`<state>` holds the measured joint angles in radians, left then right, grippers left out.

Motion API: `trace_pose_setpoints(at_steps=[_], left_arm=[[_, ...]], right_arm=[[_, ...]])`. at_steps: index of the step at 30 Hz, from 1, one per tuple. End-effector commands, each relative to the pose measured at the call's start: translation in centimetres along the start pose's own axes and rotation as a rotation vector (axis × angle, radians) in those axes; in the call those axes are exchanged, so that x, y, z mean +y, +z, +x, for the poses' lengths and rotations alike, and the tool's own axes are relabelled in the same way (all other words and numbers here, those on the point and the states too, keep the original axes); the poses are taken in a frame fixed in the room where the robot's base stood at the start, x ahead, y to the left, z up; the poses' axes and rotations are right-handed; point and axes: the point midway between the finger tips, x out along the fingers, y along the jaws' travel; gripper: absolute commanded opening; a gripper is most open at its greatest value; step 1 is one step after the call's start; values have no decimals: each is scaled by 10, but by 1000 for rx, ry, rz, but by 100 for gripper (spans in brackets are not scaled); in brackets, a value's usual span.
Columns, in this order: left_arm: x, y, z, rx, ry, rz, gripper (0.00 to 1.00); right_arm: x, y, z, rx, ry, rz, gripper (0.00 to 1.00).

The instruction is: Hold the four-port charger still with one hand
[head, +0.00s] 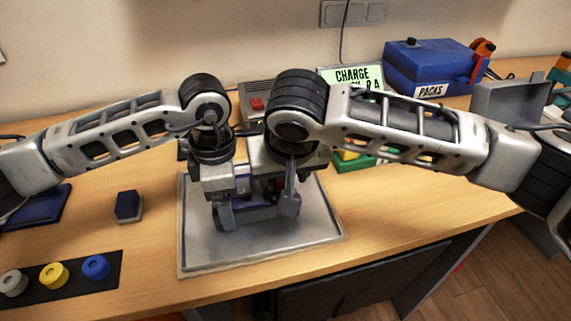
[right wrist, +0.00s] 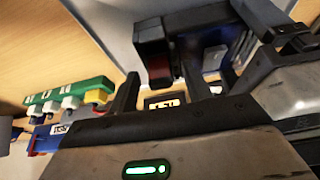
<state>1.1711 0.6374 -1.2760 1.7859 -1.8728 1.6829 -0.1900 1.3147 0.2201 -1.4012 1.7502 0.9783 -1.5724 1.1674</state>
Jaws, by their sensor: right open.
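A dark blue-grey object (head: 252,213) sits low over the grey mat (head: 305,232), between and partly behind my grippers. I cannot tell for sure whether it is the four-port charger. My right gripper (head: 282,200) is open above the mat, close to this object. In the right wrist view its fingers (right wrist: 158,88) point at a dark body with a red part (right wrist: 154,60) and a small lit label (right wrist: 166,102). My left gripper (head: 226,213) is just left of the right one; its jaws are largely hidden, and whether it touches the object is unclear.
A grey box with a red button (head: 257,103) and a charge sign (head: 352,77) stand behind. A blue packs case (head: 428,63) is at the back right. A green strip with plugs (right wrist: 68,97) lies beside. A dark block (head: 128,206) and coloured caps (head: 54,275) are left.

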Motion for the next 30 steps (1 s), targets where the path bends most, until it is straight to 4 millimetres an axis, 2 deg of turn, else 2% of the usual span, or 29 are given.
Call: trace_pose_setpoints(at_steps=[8,9,12,14,15,16,18,30], left_arm=[[0,0,-1,-2,1,0,49],[0,0,-1,-2,1,0,49],[0,0,-1,-2,1,0,49],[0,0,-1,-2,1,0,49],[0,0,-1,-2,1,0,49],[0,0,-1,-2,1,0,49],[0,0,-1,-2,1,0,49],[0,0,0,-1,1,0,49]], right_arm=[[0,0,2,0,-1,-1,49],[0,0,2,0,-1,-1,44],[0,0,2,0,-1,-1,16],[0,0,2,0,-1,-1,2],[0,0,2,0,-1,-1,1],[0,0,2,0,-1,-1,20],[0,0,2,0,-1,-1,1],[-1,-2,-2,2,-2,-1,0]])
